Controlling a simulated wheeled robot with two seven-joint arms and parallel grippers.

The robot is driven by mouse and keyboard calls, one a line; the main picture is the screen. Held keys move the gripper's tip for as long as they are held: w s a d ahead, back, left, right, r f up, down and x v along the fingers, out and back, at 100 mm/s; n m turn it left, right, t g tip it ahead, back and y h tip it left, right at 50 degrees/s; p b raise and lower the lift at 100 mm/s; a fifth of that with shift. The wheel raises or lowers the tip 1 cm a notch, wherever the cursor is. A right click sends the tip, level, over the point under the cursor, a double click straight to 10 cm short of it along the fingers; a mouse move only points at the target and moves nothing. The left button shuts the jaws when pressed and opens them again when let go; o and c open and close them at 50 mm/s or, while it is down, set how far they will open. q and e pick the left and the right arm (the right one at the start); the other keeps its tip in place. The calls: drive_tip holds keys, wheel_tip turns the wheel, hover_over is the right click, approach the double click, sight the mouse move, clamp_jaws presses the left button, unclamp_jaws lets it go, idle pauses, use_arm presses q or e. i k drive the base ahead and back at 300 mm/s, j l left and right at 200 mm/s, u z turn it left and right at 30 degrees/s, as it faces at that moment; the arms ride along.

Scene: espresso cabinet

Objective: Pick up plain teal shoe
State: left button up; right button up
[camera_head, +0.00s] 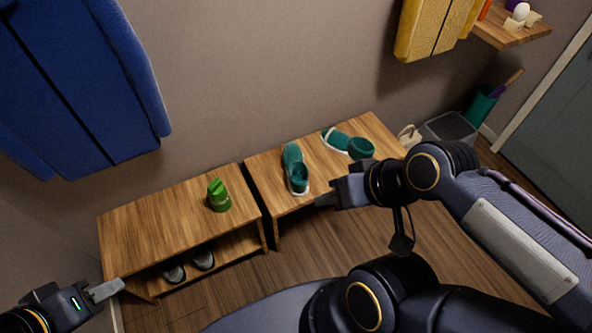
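Two teal shoes with pale soles are on the right wooden bench. One teal shoe (294,168) points toward the wall near the bench's left side. The other teal shoe (347,143) lies more sideways, further back and right. I cannot tell which is the plain one. My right gripper (325,199) is at the bench's front edge, just right of and in front of the nearer shoe's heel, apparently not holding it. Its finger gap is not clear. My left gripper (108,290) is at the lower left, by the left bench's front corner, far from the shoes. Its finger gap is not clear either.
The left bench (155,228) holds a green object (218,195) on top and grey shoes (188,266) on its shelf. A blue padded piece (85,90) and a yellow one (432,28) hang on the wall. A dark bin (448,128) stands right of the benches.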

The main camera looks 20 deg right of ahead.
sight(297, 173)
drive_tip(key=i+l+u, duration=0.15)
drive_tip(key=l+u, duration=0.2)
drive_tip(key=l, duration=0.25)
drive_tip(key=i+l+u, duration=0.1)
drive_tip(key=l+u, duration=0.3)
drive_tip(key=l, duration=0.25)
drive_tip(key=l+u, duration=0.35)
drive_tip(key=l, duration=0.3)
